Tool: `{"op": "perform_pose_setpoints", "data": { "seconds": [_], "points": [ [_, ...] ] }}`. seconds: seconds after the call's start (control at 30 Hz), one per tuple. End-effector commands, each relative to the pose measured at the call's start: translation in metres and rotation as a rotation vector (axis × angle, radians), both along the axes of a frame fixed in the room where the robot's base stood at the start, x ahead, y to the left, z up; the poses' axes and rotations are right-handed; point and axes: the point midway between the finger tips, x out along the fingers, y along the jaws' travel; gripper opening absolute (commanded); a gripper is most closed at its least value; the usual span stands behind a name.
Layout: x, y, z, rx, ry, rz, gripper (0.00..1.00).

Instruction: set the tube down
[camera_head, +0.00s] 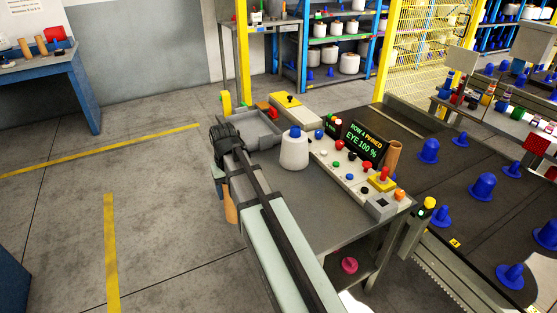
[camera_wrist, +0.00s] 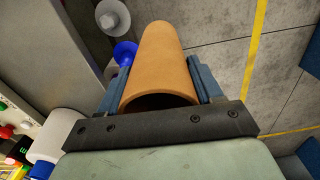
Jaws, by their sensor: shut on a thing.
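My gripper (camera_wrist: 158,76) is shut on a tan cardboard tube (camera_wrist: 160,50), with one blue-grey finger on each side of it. In the wrist view the tube's near open end faces the camera and its body points away. In the head view the tube (camera_head: 231,207) hangs below my gripper (camera_head: 219,174) at the left edge of the grey table (camera_head: 325,205), partly hidden by my arm. It appears over the floor beside the table; I cannot tell its height. Another tan tube (camera_head: 393,156) stands upright at the right end of the display.
A white yarn bobbin (camera_head: 294,153) with a blue top stands on the table. The table's front middle is clear. A conveyor (camera_head: 455,190) with several blue cones runs at right.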

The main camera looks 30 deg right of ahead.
Motion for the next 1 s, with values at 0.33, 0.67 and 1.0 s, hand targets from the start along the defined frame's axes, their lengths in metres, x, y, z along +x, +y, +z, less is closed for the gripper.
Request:
{"op": "perform_pose_setpoints", "data": {
  "seconds": [0.33, 0.67, 1.0],
  "points": [
    [0.028, -0.063, 0.013, -0.001, -0.013, -0.095, 0.34],
    [0.128, -0.169, 0.047, -0.005, -0.029, -0.210, 0.34],
    [0.230, -0.236, 0.080, -0.006, -0.025, -0.181, 0.34]
  ]
}}
